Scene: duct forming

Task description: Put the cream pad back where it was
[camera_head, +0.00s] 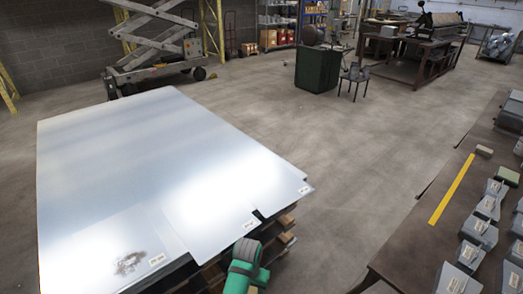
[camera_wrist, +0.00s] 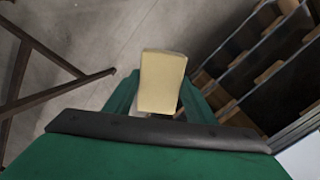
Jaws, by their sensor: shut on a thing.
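The cream pad (camera_wrist: 161,80) is a small block in the middle of the wrist view, upright between the green fingers of my gripper (camera_wrist: 158,98). My gripper is shut on it and holds it off the floor. In the head view my green and grey gripper (camera_head: 243,268) is at the bottom centre, just right of the sheet stack's front corner. Only a small cream bit of the pad (camera_head: 254,290) shows there at the bottom edge. The pad's lower end is partly hidden by the gripper.
Large metal sheets (camera_head: 150,170) lie on a wooden pallet stack (camera_head: 285,222) at left. A dark bench (camera_head: 425,225) at right carries a yellow strip (camera_head: 452,188), a small tan block (camera_head: 484,150), a greenish pad (camera_head: 507,176) and several metal fittings. Open floor lies between stack and bench.

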